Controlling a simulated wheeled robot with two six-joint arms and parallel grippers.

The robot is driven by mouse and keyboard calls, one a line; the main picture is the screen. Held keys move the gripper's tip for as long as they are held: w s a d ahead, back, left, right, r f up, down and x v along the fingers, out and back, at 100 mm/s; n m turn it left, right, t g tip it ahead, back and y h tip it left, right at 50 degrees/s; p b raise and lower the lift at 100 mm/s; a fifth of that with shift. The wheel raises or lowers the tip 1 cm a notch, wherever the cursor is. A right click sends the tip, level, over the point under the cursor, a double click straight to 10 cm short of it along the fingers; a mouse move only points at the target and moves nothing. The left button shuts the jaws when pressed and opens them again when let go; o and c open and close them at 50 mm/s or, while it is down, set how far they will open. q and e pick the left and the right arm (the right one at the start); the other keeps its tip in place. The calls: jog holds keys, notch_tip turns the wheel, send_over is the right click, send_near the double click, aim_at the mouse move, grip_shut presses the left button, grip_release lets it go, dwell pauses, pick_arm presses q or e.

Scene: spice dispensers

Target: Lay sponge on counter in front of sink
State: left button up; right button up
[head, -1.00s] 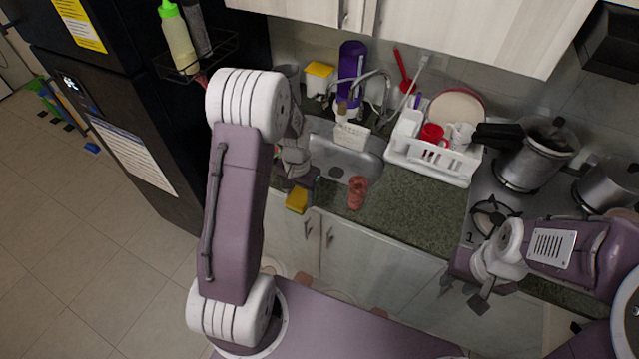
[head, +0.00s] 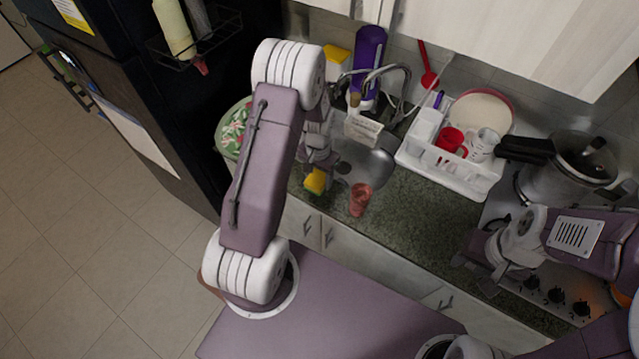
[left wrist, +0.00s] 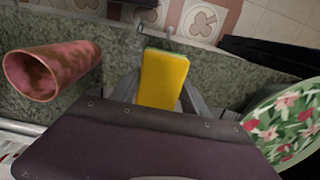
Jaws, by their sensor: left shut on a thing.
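The yellow sponge (head: 316,181) is held in my left gripper (head: 325,168) at the front left of the sink. In the left wrist view the sponge (left wrist: 165,78) sticks out upright in the picture from between the fingers, over the granite counter. I cannot tell whether it touches the counter. The metal sink (head: 365,165) lies behind it, partly hidden by my left arm. The counter (head: 420,215) runs along the front of the sink. My right gripper (head: 480,266) hangs empty by the stove, its fingers apart.
A reddish cup (head: 360,199) stands on the counter just right of the sponge. A white dish rack (head: 450,173) with cups and a plate is right of the sink. A pot (head: 560,175) stands on the stove. A floral round object (head: 233,130) is left of my arm.

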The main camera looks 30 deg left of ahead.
aim_at(320, 185)
pick_arm(q)
jog(key=shift+w+f, duration=0.35)
jog(key=shift+f, duration=0.25)
notch_tip(320, 185, down, 3)
jog(key=shift+p, duration=0.35)
jog(key=shift+f, duration=0.3)
jog(key=shift+s, duration=0.1)
pick_arm(e)
jog(key=shift+w+r, duration=0.25)
jog(key=shift+r, duration=0.15)
pick_arm(q)
jog(key=shift+f, duration=0.1)
jog(key=shift+f, duration=0.2)
jog(key=o, duration=1.3)
jog(key=shift+r, duration=0.1)
pick_arm(e)
jog(key=shift+f, duration=0.15)
